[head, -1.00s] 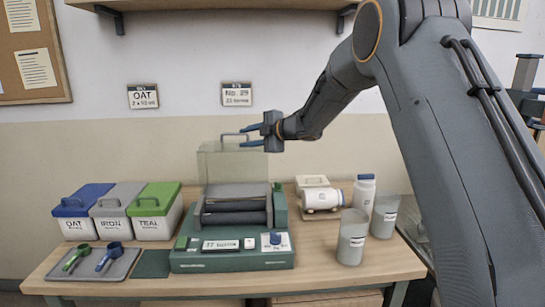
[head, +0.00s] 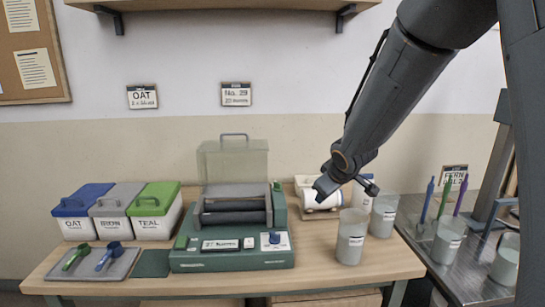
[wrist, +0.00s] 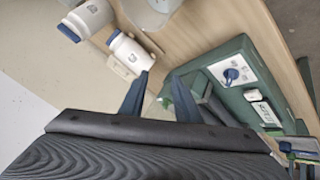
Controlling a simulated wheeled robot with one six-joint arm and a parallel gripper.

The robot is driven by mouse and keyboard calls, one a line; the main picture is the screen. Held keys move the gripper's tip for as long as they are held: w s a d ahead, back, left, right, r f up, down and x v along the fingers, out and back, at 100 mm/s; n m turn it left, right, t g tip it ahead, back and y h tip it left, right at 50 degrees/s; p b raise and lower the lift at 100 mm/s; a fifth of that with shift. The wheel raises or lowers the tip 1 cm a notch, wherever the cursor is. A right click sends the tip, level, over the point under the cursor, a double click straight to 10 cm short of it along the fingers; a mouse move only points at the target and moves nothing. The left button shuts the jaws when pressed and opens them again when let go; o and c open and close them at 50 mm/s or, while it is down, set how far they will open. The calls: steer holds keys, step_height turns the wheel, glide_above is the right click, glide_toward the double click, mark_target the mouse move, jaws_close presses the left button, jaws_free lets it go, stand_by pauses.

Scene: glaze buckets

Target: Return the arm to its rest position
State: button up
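My arm reaches down from the upper right in the head view. My gripper (head: 346,187) is in front of the white jars at the right side of the wooden table. In the wrist view the two blue fingers of my gripper (wrist: 160,92) stand apart with nothing between them. The green roller machine (head: 232,258) stands left of my gripper, with its clear lid (head: 232,160) raised. It also shows in the wrist view (wrist: 240,85). A white jar (head: 315,199) lies on its side, partly hidden behind my gripper.
Two translucent cups (head: 351,240) (head: 384,216) stand below and right of my gripper. Three lidded bins (head: 153,222) and a grey tray with scoops (head: 112,270) are at the left. A metal counter (head: 462,275) with tools and cups is at the right. A shelf (head: 220,4) hangs above.

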steer(key=s+d+f+m+g, duration=0.1)
steer(key=s+f+m+g, duration=0.1)
steer(key=s, duration=0.8)
steer(key=s+d+f+m+g, duration=0.1)
steer(key=s+f+m+g, duration=0.2)
steer(key=s, duration=0.7)
steer(key=s+d+f+m+g, duration=0.1)
steer(key=s+f+m+g, duration=0.1)
steer(key=s, duration=0.8)
steer(key=shift+s+d+f+m, duration=0.25)
steer(key=shift+f+m, duration=0.25)
steer(key=shift+f, duration=0.3)
steer(key=shift+w, duration=0.15)
